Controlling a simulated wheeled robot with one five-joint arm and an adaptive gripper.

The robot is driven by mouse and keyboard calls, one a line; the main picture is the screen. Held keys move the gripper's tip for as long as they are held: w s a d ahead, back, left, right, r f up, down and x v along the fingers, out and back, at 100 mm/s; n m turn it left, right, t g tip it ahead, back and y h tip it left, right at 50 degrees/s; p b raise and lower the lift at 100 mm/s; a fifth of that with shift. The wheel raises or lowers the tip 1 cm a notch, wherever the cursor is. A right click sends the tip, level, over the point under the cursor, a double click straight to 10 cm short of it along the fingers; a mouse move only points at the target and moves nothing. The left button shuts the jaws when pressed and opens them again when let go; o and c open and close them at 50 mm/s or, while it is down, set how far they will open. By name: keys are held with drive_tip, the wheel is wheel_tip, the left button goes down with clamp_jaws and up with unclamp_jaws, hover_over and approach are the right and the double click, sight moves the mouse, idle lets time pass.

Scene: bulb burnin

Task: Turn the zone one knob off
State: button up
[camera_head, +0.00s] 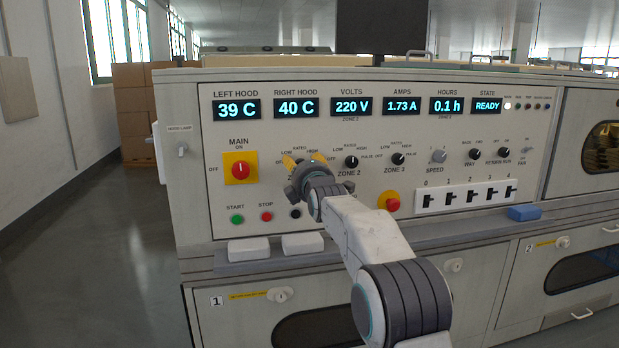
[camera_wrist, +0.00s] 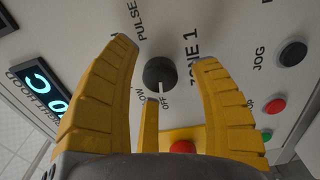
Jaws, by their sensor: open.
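The zone one knob (camera_wrist: 160,73) is a round black knob in the wrist view, beside the ZONE 1 lettering. Its white mark points down in the picture, at or close to the OFF label and beside LOW. My gripper (camera_wrist: 168,54) is open, its yellow fingers spread on either side of the knob, with no contact visible. A shorter yellow piece stands below the knob, between the fingers. In the head view my gripper (camera_head: 304,161) is in front of the panel and hides the zone one knob.
The zone 2 knob (camera_head: 351,161) and zone 3 knob (camera_head: 398,158) are to the right. The red main switch (camera_head: 240,170) on its yellow plate is to the left. Start (camera_head: 237,219) and stop (camera_head: 266,216) buttons are below. White blocks (camera_head: 249,249) lie on the ledge.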

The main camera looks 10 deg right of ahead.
drive_tip(key=s, duration=1.1)
drive_tip(key=shift+s, duration=0.15)
idle(0.3)
drive_tip(key=s+r+m+g+p, duration=0.4)
drive_tip(key=s+m+g+p, duration=0.1)
drive_tip(key=s+p, duration=0.7)
drive_tip(key=s+r+m+g+p, duration=0.4)
drive_tip(key=s+m+p, duration=0.3)
drive_tip(key=s+p, duration=0.6)
drive_tip(key=s+r+m+g+p, duration=0.4)
drive_tip(key=s+p, duration=0.8)
drive_tip(key=s, duration=0.5)
drive_tip(key=shift+m+g, duration=0.8)
drive_tip(key=shift+m, duration=0.3)
